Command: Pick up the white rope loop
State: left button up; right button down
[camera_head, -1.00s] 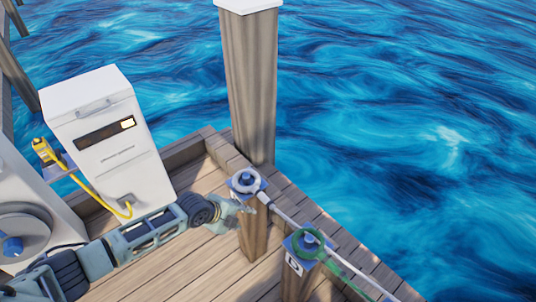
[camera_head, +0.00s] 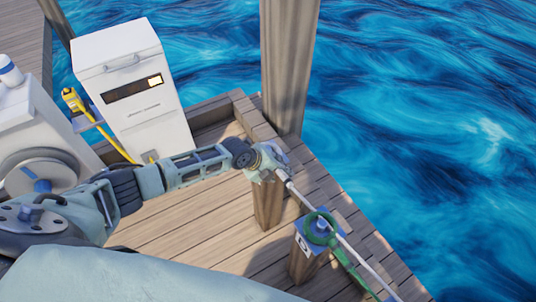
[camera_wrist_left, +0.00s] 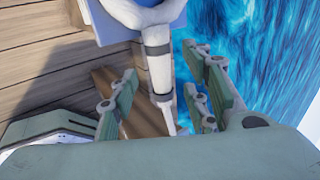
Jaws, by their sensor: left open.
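My left gripper (camera_head: 272,163) is at the top of the far wooden post, and it hides most of the white rope loop in the head view. In the left wrist view the white rope loop (camera_wrist_left: 146,14) lies on a blue plate (camera_wrist_left: 118,27) at the top edge. Its white rope neck (camera_wrist_left: 160,70), with dark bands, runs down between my left fingers (camera_wrist_left: 163,78). The fingers are open on either side of it, and I see no clear contact. In the head view the white rope (camera_head: 300,196) stretches toward the nearer post. My right gripper is not in view.
A green rope loop (camera_head: 321,228) sits on the blue top of a nearer post marked D. A white box (camera_head: 140,100) and a yellow cable (camera_head: 106,140) stand left on the wooden deck (camera_head: 215,215). A tall post (camera_head: 288,70) rises behind; water lies beyond the deck edge.

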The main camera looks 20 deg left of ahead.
pick_arm(q)
jog(key=shift+x, duration=1)
grip_shut()
jog(key=shift+r, duration=0.15)
